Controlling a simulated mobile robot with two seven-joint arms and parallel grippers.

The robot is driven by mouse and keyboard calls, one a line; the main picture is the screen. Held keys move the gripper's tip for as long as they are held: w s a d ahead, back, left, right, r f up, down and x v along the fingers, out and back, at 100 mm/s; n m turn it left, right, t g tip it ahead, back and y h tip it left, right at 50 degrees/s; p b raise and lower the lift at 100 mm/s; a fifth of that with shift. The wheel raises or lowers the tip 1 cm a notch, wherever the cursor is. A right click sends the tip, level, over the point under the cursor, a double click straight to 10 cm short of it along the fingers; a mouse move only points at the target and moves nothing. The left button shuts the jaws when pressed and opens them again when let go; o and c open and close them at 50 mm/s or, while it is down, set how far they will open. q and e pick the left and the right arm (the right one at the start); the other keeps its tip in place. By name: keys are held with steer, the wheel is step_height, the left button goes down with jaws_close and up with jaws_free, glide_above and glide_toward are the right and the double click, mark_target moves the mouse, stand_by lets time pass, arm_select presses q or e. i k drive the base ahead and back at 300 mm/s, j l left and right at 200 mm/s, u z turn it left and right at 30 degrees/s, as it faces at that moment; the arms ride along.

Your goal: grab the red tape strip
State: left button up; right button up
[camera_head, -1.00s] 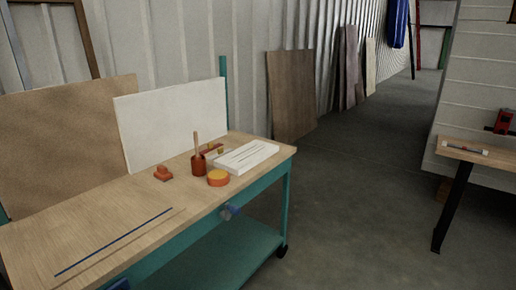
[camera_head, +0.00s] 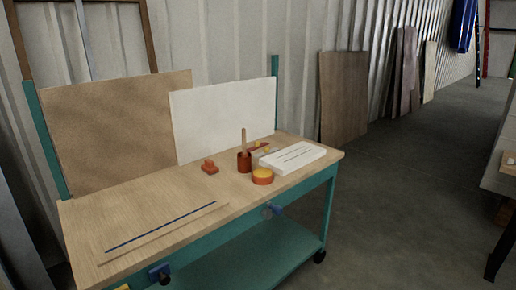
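I cannot clearly pick out a red tape strip. A small dark red piece (camera_head: 259,148) with yellow bits lies behind the red cup (camera_head: 244,163) on the workbench (camera_head: 100,216); it is too small to identify. A round orange-red item with a yellow top (camera_head: 263,176), possibly a roll, sits in front of the cup. A small red-orange block (camera_head: 210,166) sits left of the cup. Neither of my grippers shows in the head view.
A white slotted block (camera_head: 293,158) lies at the bench's right end. A blue strip (camera_head: 160,229) and a thin wooden strip lie at the front left. Boards lean behind the bench. Open floor (camera_head: 395,190) lies to the right; another table edge shows at far right.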

mark_target(257, 145)
steer(key=i+l+z, duration=0.55)
steer(key=i+z, duration=0.85)
steer(key=i, duration=0.15)
steer(key=i+j+z, duration=0.2)
steer(key=i, duration=0.95)
steer(key=i+u, duration=0.25)
steer(key=i, duration=0.3)
steer(key=i+l+u, duration=0.2)
steer(key=i, duration=0.35)
steer(key=i+u, duration=0.4)
steer(key=i+l+u, duration=0.1)
steer(key=i+u, duration=0.25)
steer(key=i, duration=0.25)
steer(key=i+u, duration=0.45)
steer(key=i+l+u, duration=0.1)
steer(key=i+u, duration=0.25)
steer(key=u, duration=0.15)
steer(key=i+u, duration=0.2)
steer(key=u, duration=0.15)
steer(key=i+l+u, duration=0.15)
steer(key=u, duration=0.2)
steer(key=i+l+u, duration=0.15)
steer(key=u, duration=0.2)
